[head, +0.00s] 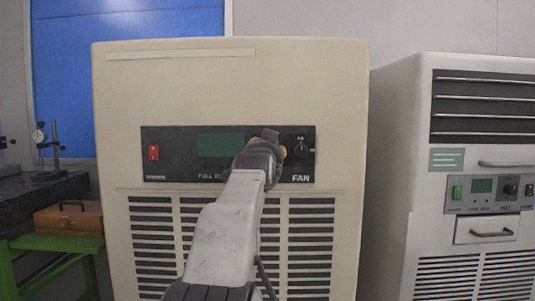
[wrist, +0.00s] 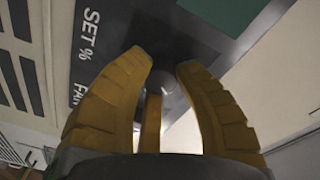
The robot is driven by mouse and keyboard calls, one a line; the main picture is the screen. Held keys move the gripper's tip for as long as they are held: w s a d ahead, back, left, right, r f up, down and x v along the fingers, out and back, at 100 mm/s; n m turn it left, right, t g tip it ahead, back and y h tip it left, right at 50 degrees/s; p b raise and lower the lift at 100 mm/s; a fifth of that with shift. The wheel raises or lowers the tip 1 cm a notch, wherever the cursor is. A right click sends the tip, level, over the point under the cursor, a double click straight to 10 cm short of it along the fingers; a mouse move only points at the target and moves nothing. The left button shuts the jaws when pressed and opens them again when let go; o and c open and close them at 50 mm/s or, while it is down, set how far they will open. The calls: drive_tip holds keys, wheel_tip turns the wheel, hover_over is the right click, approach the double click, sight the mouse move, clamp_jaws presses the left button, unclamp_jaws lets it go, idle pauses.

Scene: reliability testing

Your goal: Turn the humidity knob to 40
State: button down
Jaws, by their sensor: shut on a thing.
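The beige cabinet (head: 230,80) has a dark control panel (head: 175,140) across its middle. My gripper (head: 268,142) reaches the panel just right of the green display (head: 220,144). In the wrist view, the yellow fingers of my gripper (wrist: 162,66) are closed around a dark round knob (wrist: 166,84), beside the white "SET %" label (wrist: 90,35). Most of this humidity knob is hidden by the fingers, and in the head view my arm covers it. I cannot read its pointer or a number on the display.
A second black knob (head: 301,148) sits close right of my gripper, above the word FAN. A red switch (head: 154,152) is at the panel's left. A grey cabinet (head: 395,150) stands to the right. A green bench (head: 60,243) with a brown case (head: 70,217) is at left.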

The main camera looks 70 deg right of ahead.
drive_tip(key=shift+r+n+b, duration=0.1)
drive_tip(key=shift+n+b, duration=0.3)
drive_tip(key=shift+n, duration=1.7)
drive_tip(key=shift+h, duration=0.3)
drive_tip(key=c, duration=0.9)
unclamp_jaws()
drive_tip(key=shift+v, duration=6)
drive_tip(key=shift+c, duration=0.2)
